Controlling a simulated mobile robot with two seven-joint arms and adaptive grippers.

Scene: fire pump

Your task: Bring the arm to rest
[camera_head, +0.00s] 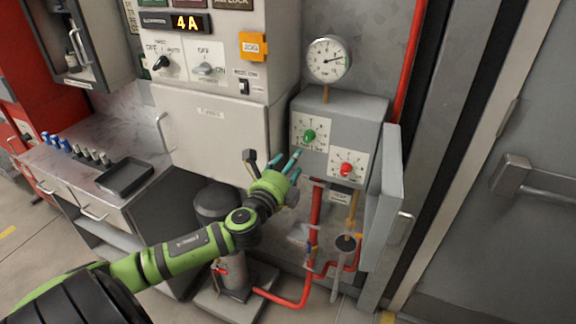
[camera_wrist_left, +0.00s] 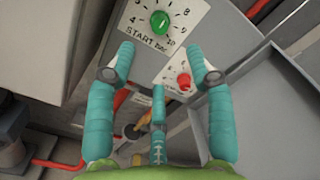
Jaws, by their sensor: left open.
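My left arm (camera_head: 190,244) is green and black and reaches from the lower left toward the grey pump control box (camera_head: 362,108). My left gripper (camera_head: 278,163) has teal fingers and is open and empty, just left of the box's front. In the left wrist view, the open fingers (camera_wrist_left: 160,75) frame the box face. A green knob (camera_head: 309,136) on a dial plate marked START also shows in the wrist view (camera_wrist_left: 160,22). A red knob (camera_head: 346,169) sits lower right of it; it also shows in the wrist view (camera_wrist_left: 184,80). The fingers appear apart from both knobs. My right gripper is not seen.
A pressure gauge (camera_head: 329,59) stands above the box. The box's door (camera_head: 383,217) hangs open at right. Red pipes (camera_head: 316,222) run below. A cabinet with a 4A display (camera_head: 187,22) is at upper left. A workbench with a black tray (camera_head: 125,176) stands at left.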

